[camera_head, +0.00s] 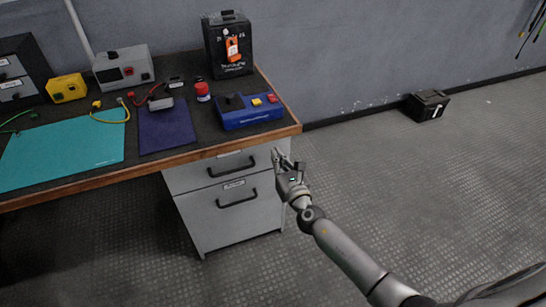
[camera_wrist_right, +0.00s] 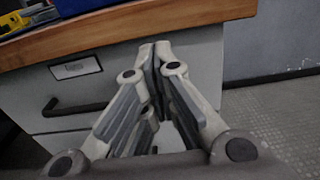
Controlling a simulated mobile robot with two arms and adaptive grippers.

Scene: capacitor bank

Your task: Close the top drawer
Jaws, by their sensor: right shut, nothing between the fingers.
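The top drawer (camera_head: 190,178) is the upper grey front of the cabinet under the workbench, with a black bar handle (camera_head: 232,167) and a label. Its front lies close under the wooden table edge; I cannot tell whether it is fully flush. In the right wrist view the drawer front (camera_wrist_right: 25,92) fills the middle, with its handle (camera_wrist_right: 75,108) left of the fingers. My right gripper (camera_head: 278,153) is shut and empty. Its fingertips (camera_wrist_right: 155,48) are at the right part of the drawer front, right of the handle; contact is unclear. My left gripper is not in view.
A lower drawer (camera_head: 230,218) with its own handle sits below. The workbench edge (camera_head: 150,168) overhangs close above my right gripper. A blue box (camera_head: 248,118) and other equipment stand on top. The floor right of the cabinet is free up to a black case (camera_head: 428,106) by the wall.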

